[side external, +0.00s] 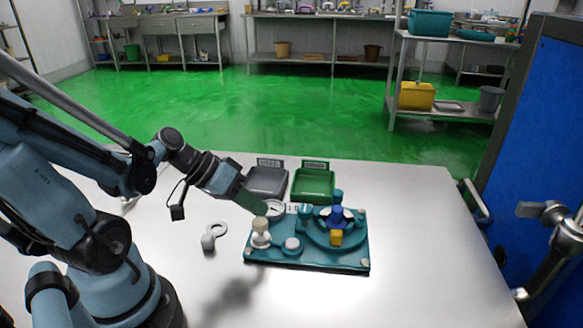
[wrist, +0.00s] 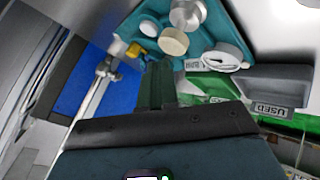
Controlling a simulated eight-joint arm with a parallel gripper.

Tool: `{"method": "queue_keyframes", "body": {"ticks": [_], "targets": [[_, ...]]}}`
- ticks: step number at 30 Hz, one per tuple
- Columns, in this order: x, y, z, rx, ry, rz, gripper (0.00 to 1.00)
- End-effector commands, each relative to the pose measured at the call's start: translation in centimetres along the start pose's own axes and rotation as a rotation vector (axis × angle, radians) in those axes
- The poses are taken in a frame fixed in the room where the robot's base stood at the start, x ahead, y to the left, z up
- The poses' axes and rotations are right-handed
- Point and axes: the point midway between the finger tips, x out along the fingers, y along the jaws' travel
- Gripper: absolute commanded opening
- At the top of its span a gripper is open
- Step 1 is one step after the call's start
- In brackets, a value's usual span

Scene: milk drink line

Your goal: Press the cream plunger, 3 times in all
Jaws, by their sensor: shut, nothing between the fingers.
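In the side view the fingertips are just above the plunger's top. In the wrist view the closed fingers (wrist: 158,66) point towards the plunger and end slightly left of it. I cannot tell whether they touch it.
A round white gauge (side external: 274,209) sits close behind the plunger. A blue knob with a yellow block (side external: 336,238) is on the board's right. A grey USED tray (side external: 266,181) and a green tray (side external: 313,185) stand behind. The table's front right is clear.

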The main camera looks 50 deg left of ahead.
Motion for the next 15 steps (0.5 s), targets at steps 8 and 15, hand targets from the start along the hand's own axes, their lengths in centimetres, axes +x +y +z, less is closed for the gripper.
{"method": "queue_keyframes", "body": {"ticks": [8, 15], "targets": [[-0.16, 0.13, -0.09, 0.000, 0.001, 0.000, 0.00], [-0.61, 0.44, -0.47, 0.000, 0.001, 0.000, 0.00]]}}
